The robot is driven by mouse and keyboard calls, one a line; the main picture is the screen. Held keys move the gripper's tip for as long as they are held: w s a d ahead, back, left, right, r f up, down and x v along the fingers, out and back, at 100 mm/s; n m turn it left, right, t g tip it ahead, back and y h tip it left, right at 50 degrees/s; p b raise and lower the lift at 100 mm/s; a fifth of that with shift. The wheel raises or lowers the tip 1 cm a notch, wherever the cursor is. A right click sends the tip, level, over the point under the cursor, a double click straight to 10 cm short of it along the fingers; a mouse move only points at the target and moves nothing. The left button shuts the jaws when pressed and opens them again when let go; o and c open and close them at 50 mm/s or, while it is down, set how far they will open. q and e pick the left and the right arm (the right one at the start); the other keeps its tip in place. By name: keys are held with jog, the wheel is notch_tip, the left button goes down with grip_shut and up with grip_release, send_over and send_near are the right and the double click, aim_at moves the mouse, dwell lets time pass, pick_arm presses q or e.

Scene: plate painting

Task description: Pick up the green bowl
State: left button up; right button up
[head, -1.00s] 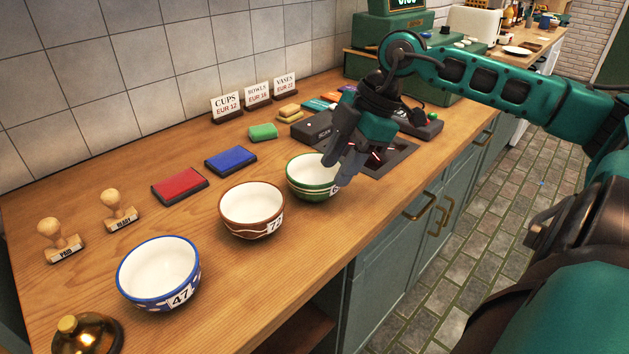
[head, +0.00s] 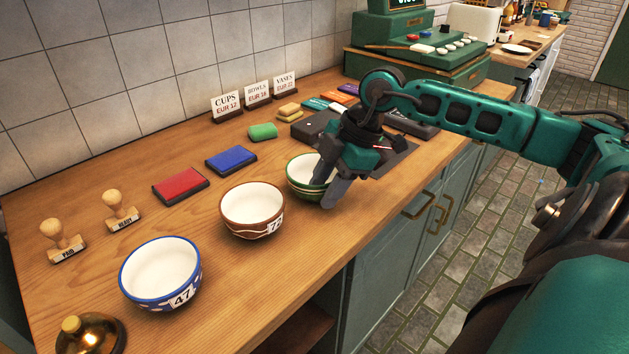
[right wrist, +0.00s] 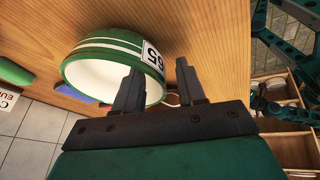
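The green bowl (head: 301,171) stands upright on the wooden counter, to the right of the brown bowl. It has white stripes and a white interior, and its right side is hidden behind my right gripper (head: 328,195). In the right wrist view the green bowl (right wrist: 105,62) carries a white tag reading 65. There my right gripper (right wrist: 158,82) has its two fingers apart. I cannot tell whether a finger touches the bowl. My left gripper is not in view.
A brown bowl (head: 251,211) and a blue bowl (head: 160,272) stand to the left. The counter's front edge is close to the bowls.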

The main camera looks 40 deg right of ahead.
grip_shut()
jog(key=shift+r, duration=0.1)
dwell(0.5)
